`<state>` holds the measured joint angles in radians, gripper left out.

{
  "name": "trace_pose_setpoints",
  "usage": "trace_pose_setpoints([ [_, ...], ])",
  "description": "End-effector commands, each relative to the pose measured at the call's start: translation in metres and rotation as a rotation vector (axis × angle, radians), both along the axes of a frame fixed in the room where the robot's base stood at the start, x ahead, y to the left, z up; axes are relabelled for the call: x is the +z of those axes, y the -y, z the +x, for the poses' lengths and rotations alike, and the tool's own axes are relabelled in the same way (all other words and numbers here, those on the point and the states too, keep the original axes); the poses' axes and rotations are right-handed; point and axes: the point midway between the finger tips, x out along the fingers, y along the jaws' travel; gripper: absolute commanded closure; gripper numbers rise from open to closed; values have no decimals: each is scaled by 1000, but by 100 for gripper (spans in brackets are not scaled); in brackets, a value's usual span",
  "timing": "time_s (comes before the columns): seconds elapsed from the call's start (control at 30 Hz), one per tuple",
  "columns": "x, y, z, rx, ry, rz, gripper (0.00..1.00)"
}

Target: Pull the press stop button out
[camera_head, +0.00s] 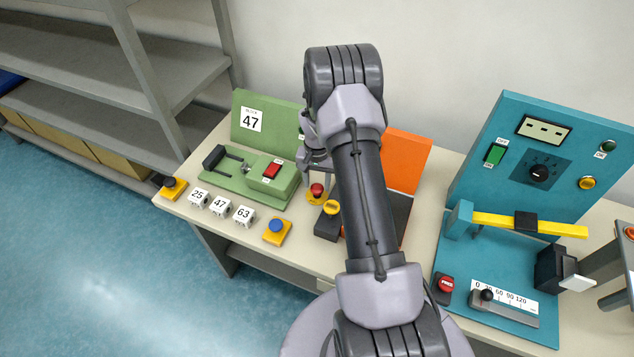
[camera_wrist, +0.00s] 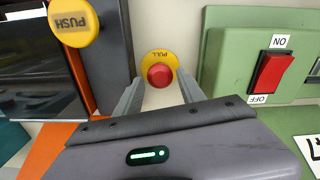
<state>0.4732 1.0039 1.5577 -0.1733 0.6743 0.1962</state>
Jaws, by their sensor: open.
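The stop button (camera_wrist: 160,76) is a red knob on a yellow disc marked PULL. It is at the upper middle of the wrist view. In the head view the stop button (camera_head: 316,190) sits on the bench between the green station and the orange press (camera_head: 408,160). My gripper (camera_wrist: 160,82) is open, with one finger on each side of the button in the wrist picture. I cannot tell how far the tips are from it. In the head view my gripper (camera_head: 318,170) is just above the button, partly hidden by my arm.
A yellow PUSH button (camera_wrist: 73,22) on a dark block stands left in the wrist view. The green station (camera_wrist: 225,70) with a red rocker switch (camera_wrist: 275,72) is close on the right. A blue gate panel (camera_head: 530,150) stands at the head view's right, with another red button (camera_head: 445,284).

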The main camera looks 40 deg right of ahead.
Motion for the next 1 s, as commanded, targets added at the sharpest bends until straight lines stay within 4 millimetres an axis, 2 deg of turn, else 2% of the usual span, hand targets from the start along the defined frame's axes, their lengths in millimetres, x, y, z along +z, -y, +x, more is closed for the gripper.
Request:
trace_pose_setpoints([
  [0.17,45,1,1,2,4,-3,53],
  [0.4,123,1,1,1,5,-2,53],
  [0.5,147,1,1,0,5,-2,53],
  [0.7,167,0,0,1,1,-1,53],
  [1.0,168,0,0,0,1,-1,53],
])
